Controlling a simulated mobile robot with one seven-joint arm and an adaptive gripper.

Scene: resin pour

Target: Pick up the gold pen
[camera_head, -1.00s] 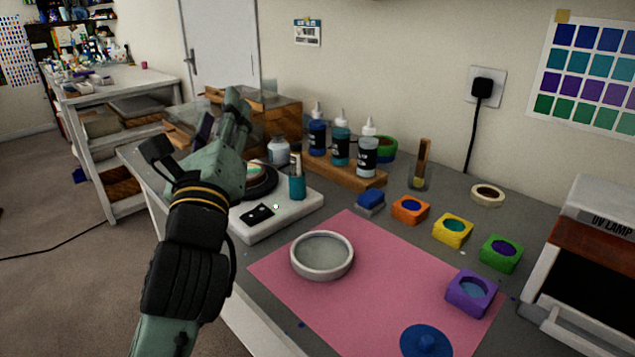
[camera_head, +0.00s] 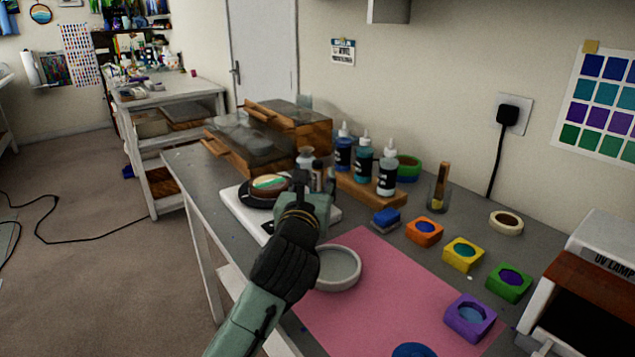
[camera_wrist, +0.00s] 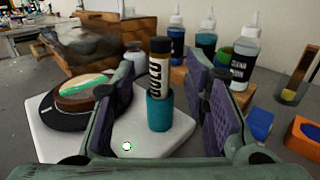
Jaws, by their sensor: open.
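The gold pen (camera_wrist: 159,70) stands upright in a teal cup (camera_wrist: 159,108) in the wrist view. It has a black cap, and its pale label faces my camera. The cup rests on a white board (camera_wrist: 50,142). My gripper (camera_wrist: 163,92) is open, with one purple-padded finger on each side of the pen in the picture. I cannot tell how far ahead of the fingertips the pen is. In the head view my gripper (camera_head: 302,185) is over the white board and hides most of the cup and pen.
A black turntable with a round resin piece (camera_wrist: 85,92) is left of the cup. Dropper bottles (camera_head: 387,170) stand on a wooden rack (camera_head: 370,190) behind at the right. A pink mat (camera_head: 385,290) with a pale round dish (camera_head: 338,268) lies in front. Coloured moulds (camera_head: 463,253) are further right.

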